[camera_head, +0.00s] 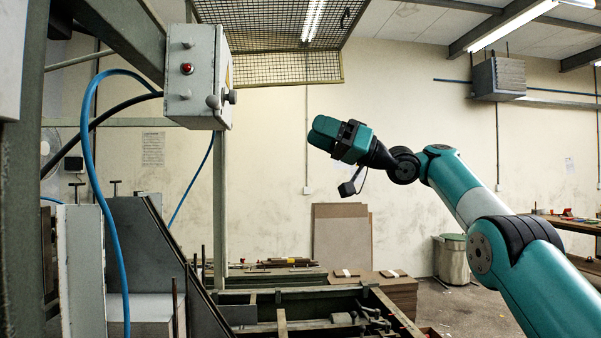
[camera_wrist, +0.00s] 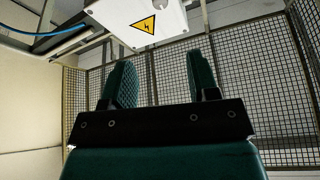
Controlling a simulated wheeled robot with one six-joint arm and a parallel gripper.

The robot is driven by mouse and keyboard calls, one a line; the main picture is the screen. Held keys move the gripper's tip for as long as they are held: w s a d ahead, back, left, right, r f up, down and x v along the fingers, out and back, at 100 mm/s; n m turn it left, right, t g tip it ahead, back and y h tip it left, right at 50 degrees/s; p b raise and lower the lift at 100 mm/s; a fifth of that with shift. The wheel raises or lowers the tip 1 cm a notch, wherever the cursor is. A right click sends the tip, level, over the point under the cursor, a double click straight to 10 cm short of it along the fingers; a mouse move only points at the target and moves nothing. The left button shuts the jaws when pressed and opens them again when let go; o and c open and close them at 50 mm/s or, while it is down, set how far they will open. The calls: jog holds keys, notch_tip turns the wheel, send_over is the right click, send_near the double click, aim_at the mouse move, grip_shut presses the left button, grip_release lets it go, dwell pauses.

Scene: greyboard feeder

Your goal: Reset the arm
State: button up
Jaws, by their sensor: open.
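My arm reaches in from the lower right in the head view and is raised in front of the wall. My gripper (camera_head: 326,132) is at its upper left end, high above the machine bed and to the right of the grey control box (camera_head: 200,78). In the wrist view my gripper (camera_wrist: 162,80) shows two green fingers standing apart with nothing between them. The control box (camera_wrist: 140,18), with a yellow warning sign, appears beyond the fingertips. No contact with it shows.
A wire mesh guard (camera_head: 290,68) hangs above the gripper. The feeder machine frame (camera_head: 300,308) lies below, with grey boards (camera_head: 342,240) leaning on the wall behind. Blue hoses (camera_head: 92,180) hang at left. A bin (camera_head: 453,260) stands at right. Open air surrounds the forearm.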

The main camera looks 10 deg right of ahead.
jog(key=w+a+f+m+t+h, duration=0.1)
jog(key=a+f+m+t+h, duration=0.25)
jog(key=a+m+h, duration=0.2)
jog(key=s+a+f+h, duration=0.4)
jog(key=s+f+h, duration=0.1)
jog(key=s+f, duration=0.6)
jog(key=s+d+f+g+h, duration=0.3)
jog(key=s+d+f, duration=0.1)
jog(key=s+f, duration=0.7)
jog(key=s+d+f+g+h+b, duration=0.1)
jog(key=s+d+f+g+h, duration=0.3)
jog(key=s+f, duration=0.7)
jog(key=s, duration=0.5)
jog(key=shift+s+f, duration=0.2)
jog(key=shift+f, duration=0.15)
